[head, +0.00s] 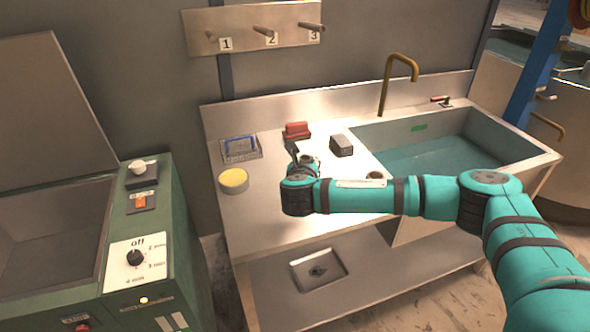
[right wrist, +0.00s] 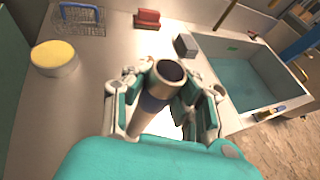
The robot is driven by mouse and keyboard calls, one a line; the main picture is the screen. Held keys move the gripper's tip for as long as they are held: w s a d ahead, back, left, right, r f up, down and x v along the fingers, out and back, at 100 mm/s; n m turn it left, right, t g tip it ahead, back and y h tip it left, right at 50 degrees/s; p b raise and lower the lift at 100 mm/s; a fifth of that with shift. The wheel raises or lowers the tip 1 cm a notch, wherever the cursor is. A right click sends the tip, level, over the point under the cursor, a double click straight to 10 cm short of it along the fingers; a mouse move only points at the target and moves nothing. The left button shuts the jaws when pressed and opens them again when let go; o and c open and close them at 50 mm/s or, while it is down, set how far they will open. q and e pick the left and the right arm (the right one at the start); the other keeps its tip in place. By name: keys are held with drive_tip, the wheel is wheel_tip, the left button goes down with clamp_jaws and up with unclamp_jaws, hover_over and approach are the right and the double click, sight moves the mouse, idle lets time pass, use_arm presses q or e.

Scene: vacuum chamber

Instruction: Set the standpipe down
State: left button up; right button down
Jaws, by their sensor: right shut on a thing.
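The standpipe (right wrist: 155,97) is a metal tube with an open, dark-mouthed top and a blue band. It is between the fingers of my right gripper (right wrist: 162,103), which is shut on it. In the right wrist view its lower end is hidden by my own wrist. In the head view my right gripper (head: 299,160) is above the steel worktop (head: 262,208), and the arm covers much of the pipe. I cannot tell whether the pipe touches the worktop. My left gripper is not in view.
A yellow-topped round tin (head: 233,180), a wire basket (head: 240,147), a red block (head: 297,130) and a dark block (head: 341,145) stand on the worktop. A water-filled sink (head: 440,150) with a brass tap (head: 386,85) lies right. A green machine (head: 140,230) stands left.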

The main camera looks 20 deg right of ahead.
drive_tip(key=f, duration=0.1)
drive_tip(key=w+a+f+p, duration=0.1)
drive_tip(key=a+f, duration=0.1)
drive_tip(key=shift+w+f+p, duration=0.15)
drive_tip(key=shift+f+p, duration=0.15)
drive_tip(key=shift+f, duration=0.05)
drive_tip(key=c, duration=1.1)
unclamp_jaws()
drive_tip(key=b+v, duration=0.2)
drive_tip(key=v, duration=1)
